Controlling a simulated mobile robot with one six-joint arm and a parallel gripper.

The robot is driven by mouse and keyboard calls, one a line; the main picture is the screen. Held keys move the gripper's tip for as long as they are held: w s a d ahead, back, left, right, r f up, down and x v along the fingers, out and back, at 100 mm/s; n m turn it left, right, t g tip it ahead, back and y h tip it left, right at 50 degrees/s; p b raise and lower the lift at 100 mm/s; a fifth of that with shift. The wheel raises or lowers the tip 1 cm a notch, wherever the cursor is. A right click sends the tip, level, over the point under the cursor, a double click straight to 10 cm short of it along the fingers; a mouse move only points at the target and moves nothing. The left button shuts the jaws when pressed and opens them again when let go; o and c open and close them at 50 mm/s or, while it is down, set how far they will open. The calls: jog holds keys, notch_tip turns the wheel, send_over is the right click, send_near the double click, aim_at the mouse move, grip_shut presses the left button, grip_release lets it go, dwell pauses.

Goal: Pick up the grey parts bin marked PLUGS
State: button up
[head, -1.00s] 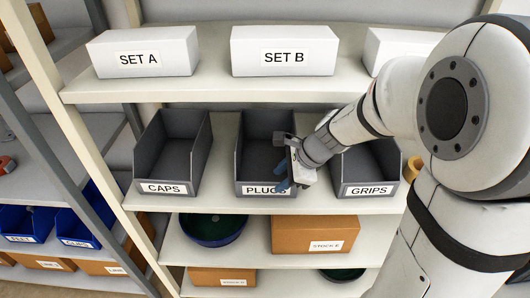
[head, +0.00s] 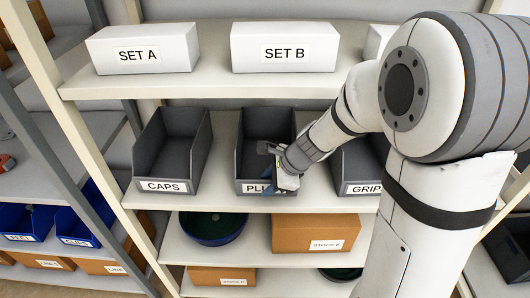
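The grey parts bin marked PLUGS (head: 250,160) stands on the middle shelf, between the grey bin marked CAPS (head: 172,150) and the grey bin marked GRIPS (head: 352,165). It looks empty where its inside shows. My gripper (head: 268,172) is at the front right of the PLUGS bin and hides part of its label and its right front edge. Blue fingertips show at the bin's front. I cannot tell whether the fingers touch the bin or whether they are open or shut.
White boxes marked SET A (head: 143,48) and SET B (head: 284,47) stand on the shelf above. Below are a dark green bowl (head: 212,230) and a cardboard box (head: 315,234). Blue bins (head: 25,222) sit on a rack at left. A shelf upright (head: 75,130) stands left of CAPS.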

jog(key=shift+f, duration=0.2)
jog(key=shift+c, duration=0.4)
grip_shut()
dwell(0.5)
